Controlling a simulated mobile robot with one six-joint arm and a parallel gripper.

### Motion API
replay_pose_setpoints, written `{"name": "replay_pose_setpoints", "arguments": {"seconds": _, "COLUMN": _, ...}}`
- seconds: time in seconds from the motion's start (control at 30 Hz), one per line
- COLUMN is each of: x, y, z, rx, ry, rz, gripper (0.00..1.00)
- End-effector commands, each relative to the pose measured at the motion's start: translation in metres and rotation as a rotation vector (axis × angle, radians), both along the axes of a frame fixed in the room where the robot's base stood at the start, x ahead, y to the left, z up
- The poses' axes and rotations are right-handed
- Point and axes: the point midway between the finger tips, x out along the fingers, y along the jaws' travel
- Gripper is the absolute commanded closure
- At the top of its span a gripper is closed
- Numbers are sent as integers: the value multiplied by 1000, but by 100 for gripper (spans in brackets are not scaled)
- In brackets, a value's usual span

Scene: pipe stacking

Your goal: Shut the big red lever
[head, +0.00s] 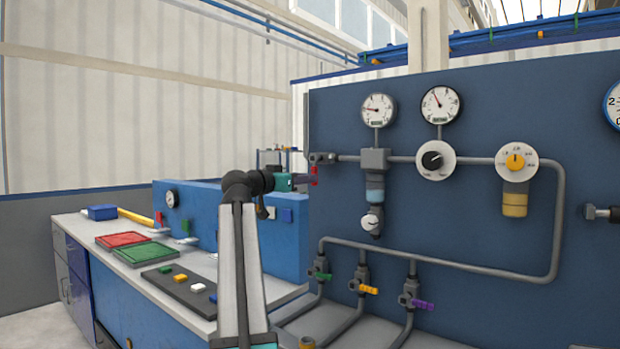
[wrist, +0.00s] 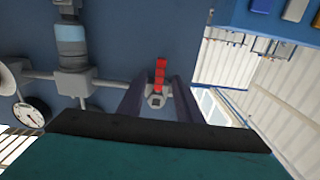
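The big red lever (head: 314,176) hangs down from a grey valve (head: 322,158) at the left end of the upper pipe on the blue panel. It stands crosswise to that pipe. In the wrist view the red lever (wrist: 160,75) shows between the two dark fingers of my gripper (wrist: 157,85), with a gap on each side. My gripper (head: 303,181) is open, close in front of the lever from the left.
A filter unit (head: 375,190) hangs on the same pipe right of the lever, below two gauges. Several small valves with green, yellow and purple handles (head: 423,304) sit lower. A workbench (head: 90,235) with red and green trays stands at the left.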

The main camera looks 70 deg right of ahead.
Motion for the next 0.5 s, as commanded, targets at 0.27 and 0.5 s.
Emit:
{"name": "replay_pose_setpoints", "arguments": {"seconds": 0.27, "x": 13, "y": 46, "z": 0, "rx": -1, "ry": -1, "rz": 4, "gripper": 68}}
{"name": "replay_pose_setpoints", "arguments": {"seconds": 0.5, "x": 20, "y": 71, "z": 0, "rx": -1, "ry": -1, "rz": 3, "gripper": 68}}
